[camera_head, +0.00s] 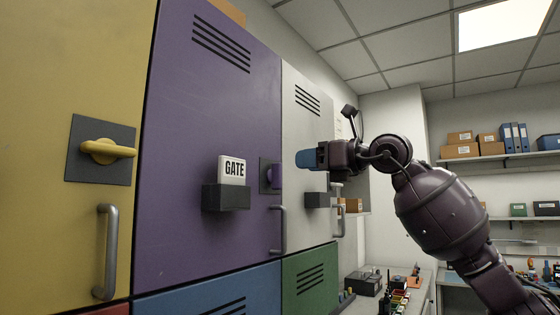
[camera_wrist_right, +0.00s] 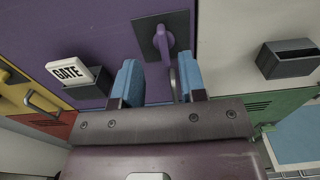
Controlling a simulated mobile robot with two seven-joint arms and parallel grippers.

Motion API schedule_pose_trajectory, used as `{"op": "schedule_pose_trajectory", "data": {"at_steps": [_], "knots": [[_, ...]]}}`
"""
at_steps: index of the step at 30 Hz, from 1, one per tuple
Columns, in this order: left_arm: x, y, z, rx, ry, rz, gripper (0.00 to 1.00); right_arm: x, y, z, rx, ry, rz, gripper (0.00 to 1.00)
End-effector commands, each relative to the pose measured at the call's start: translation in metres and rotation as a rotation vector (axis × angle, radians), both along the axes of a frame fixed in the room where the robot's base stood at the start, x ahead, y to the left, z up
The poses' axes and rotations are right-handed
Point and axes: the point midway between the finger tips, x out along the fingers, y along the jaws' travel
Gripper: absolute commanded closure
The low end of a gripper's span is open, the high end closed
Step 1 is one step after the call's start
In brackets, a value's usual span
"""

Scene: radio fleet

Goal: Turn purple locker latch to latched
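The purple locker (camera_head: 212,120) has a purple latch handle (camera_head: 273,176) on a dark square plate near its right edge. In the right wrist view the latch handle (camera_wrist_right: 164,42) looks roughly upright on its plate. My right gripper (camera_head: 308,158) has blue fingertips and is in front of the lockers, to the right of the latch. In the right wrist view the gripper (camera_wrist_right: 160,82) is open and empty. The latch lies ahead of the gap between the fingers, and no contact with it shows. My left gripper is not in view.
A holder (camera_head: 226,197) with a GATE card (camera_head: 232,169) sticks out left of the latch. A grey bar handle (camera_head: 278,230) is below it. The yellow locker's latch (camera_head: 107,151) lies horizontal. The white locker (camera_head: 303,125) has another dark holder (camera_wrist_right: 288,58).

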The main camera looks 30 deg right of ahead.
Motion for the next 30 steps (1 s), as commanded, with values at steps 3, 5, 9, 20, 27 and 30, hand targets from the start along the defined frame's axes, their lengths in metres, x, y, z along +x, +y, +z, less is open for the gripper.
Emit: {"op": "schedule_pose_trajectory", "data": {"at_steps": [3,5,9,20,27,30], "knots": [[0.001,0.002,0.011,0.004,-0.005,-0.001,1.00,0.020,0.009,0.004,0.004,-0.001,0.003,0.62],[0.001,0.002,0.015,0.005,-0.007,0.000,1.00,0.029,0.013,0.004,0.004,-0.002,0.004,0.62],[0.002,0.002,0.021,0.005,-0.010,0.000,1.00,0.049,0.021,0.003,0.001,-0.002,0.002,0.62],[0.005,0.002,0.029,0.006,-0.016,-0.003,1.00,0.071,0.030,0.000,0.001,-0.001,0.001,0.62],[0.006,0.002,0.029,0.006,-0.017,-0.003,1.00,0.071,0.029,0.000,0.000,-0.001,0.001,0.63],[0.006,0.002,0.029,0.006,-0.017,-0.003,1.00,0.071,0.029,0.000,0.000,-0.001,0.001,0.79]]}}
